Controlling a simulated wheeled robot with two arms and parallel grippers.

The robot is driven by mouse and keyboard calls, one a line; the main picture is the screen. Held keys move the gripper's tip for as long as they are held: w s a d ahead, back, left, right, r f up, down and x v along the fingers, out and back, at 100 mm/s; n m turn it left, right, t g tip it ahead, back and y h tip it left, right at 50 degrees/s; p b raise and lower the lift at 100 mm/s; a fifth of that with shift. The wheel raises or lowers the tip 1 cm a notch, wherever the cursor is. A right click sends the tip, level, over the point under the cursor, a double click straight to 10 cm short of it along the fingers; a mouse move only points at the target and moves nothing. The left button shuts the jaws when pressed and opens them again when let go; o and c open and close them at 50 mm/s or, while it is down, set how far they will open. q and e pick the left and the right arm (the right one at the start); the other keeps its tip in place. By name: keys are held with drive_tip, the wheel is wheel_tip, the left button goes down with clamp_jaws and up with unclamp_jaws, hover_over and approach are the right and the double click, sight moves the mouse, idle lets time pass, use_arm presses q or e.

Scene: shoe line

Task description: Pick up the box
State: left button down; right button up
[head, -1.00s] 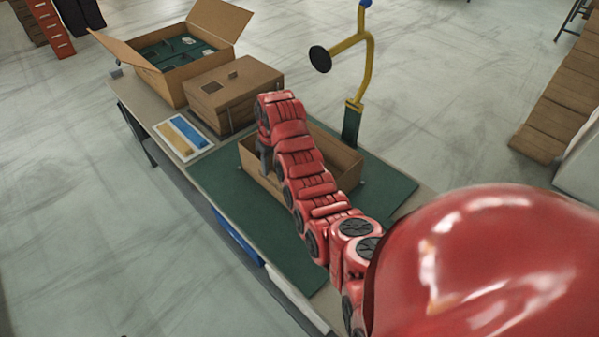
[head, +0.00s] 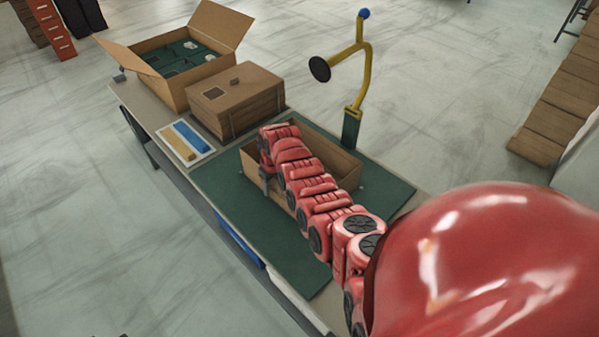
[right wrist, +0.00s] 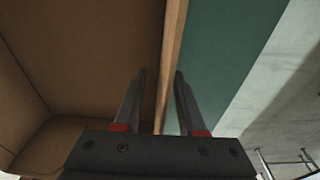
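An open brown cardboard box (head: 338,158) sits on the green mat (head: 386,192) on the table, partly hidden behind my right arm. In the right wrist view, the box's inside (right wrist: 80,60) fills the left and its wall edge (right wrist: 172,60) runs upward between my fingers. My right gripper (right wrist: 160,88) is open, with one finger on the inner side of the wall and one on the outer side, over the mat. Gaps show beside the wall. In the head view the right gripper (head: 266,180) is at the box's near left wall, mostly hidden. My left gripper is not in view.
A closed brown box (head: 236,102) and an open carton (head: 178,58) with green contents stand at the table's far left. A tray with blue and yellow pieces (head: 186,141) lies near them. A yellow stand (head: 366,75) rises behind the box.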

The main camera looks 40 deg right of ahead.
clamp_jaws()
drive_tip(key=shift+s, duration=0.1)
idle(1.2)
